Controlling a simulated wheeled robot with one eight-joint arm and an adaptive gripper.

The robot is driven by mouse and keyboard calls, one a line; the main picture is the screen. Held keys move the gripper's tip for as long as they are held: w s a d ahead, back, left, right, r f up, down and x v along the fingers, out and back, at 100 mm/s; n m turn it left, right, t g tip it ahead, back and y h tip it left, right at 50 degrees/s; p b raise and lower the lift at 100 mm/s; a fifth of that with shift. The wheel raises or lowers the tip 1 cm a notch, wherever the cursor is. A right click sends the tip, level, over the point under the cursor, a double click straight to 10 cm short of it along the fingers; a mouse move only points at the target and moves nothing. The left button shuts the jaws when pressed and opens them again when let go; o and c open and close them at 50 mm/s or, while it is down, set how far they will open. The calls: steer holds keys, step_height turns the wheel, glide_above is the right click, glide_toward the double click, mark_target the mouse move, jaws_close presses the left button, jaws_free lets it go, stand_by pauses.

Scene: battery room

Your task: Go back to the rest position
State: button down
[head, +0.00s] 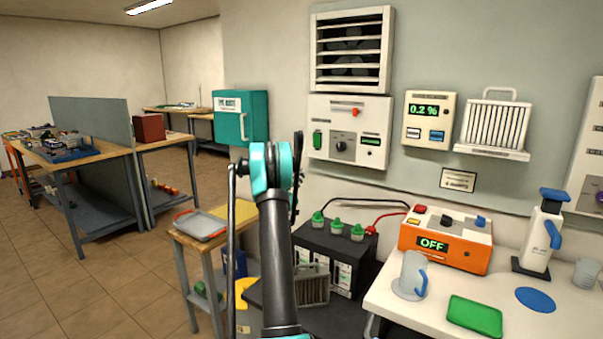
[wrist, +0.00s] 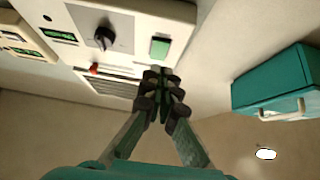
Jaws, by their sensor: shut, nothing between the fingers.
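My gripper (wrist: 160,92) is shut and empty in the wrist view, its dark fingertips together. It is in the air in front of the wall control panel (wrist: 125,30), apart from it as far as I can tell. In the head view my raised arm stands in the middle, and the gripper is mostly hidden behind its upper joint. The control panel (head: 375,133), with a green button, a dark knob and a red switch, is just right of the arm's top. A teal box (head: 240,117) hangs left of the arm and also shows in the wrist view (wrist: 272,80).
A dark battery (head: 345,245) with green caps stands behind my arm. An orange charger (head: 445,243) reading OFF, a grey mug (head: 413,270) and a white dispenser (head: 541,238) stand on the white table (head: 400,312) at right. A small side table (head: 205,256) is at left. Floor is free further left.

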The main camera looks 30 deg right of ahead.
stand_by(0.4)
steer(key=w+a+r+n+t+y, duration=0.2)
steer(key=w+a+n+t+y, duration=0.1)
steer(key=a+n+t+y, duration=0.25)
steer(key=w+a+r+n+t+y, duration=0.1)
steer(key=w+a+n+t+y, duration=0.25)
steer(key=a+y, duration=0.4)
steer(key=s+a+f+n+g+y, duration=0.1)
steer(key=s+a+y, duration=0.1)
steer(key=a, duration=0.4)
steer(key=s+a+f+n+y, duration=0.1)
steer(key=a+f+n+y, duration=0.15)
steer(key=a, duration=0.35)
steer(key=s+a+f+g+y, duration=0.1)
steer(key=s+a+y, duration=0.15)
steer(key=a, duration=0.25)
steer(key=s+a+f+n+g+y, duration=0.2)
steer(key=s+a+f+g+y, duration=0.25)
steer(key=s+a+f, duration=0.65)
steer(key=s+a+f+g, duration=0.2)
steer(key=s+f+g, duration=0.2)
steer(key=s, duration=0.9)
steer(key=s+a+f+g, duration=0.2)
steer(key=s+f+g, duration=0.2)
steer(key=s, duration=0.9)
steer(key=shift+s+a+f+m+h, duration=0.2)
steer(key=shift+f+m+h, duration=0.2)
steer(key=shift+f, duration=0.5)
